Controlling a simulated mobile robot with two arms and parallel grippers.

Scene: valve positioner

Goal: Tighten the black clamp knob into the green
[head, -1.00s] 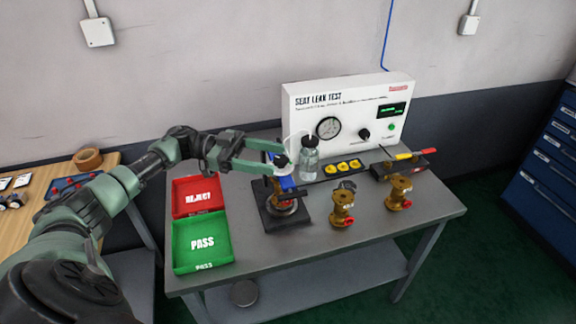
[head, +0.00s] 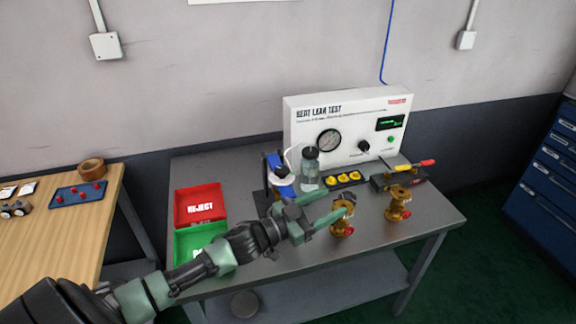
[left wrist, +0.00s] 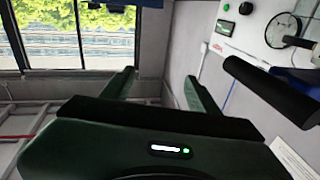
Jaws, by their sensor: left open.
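The blue clamp fixture (head: 283,183) stands at the middle of the grey bench, with a pale tube curving near its top. My left arm hides its lower part. I cannot make out a black knob or a green mark on it in the head view. In the left wrist view a thick black cylindrical part (left wrist: 268,90) with a blue piece beside it lies right of the fingers; I cannot tell if it is the knob. My left gripper (head: 338,202) is open, its fingertips by the nearer brass valve (head: 343,227). Whether they touch it is unclear. My right gripper is out of view.
A seat leak test box (head: 350,128) stands at the back, with a clear bottle (head: 309,172) and yellow parts (head: 343,174) before it. Another brass valve (head: 397,205) stands to the right. Red (head: 200,192) and green (head: 187,245) trays lie left.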

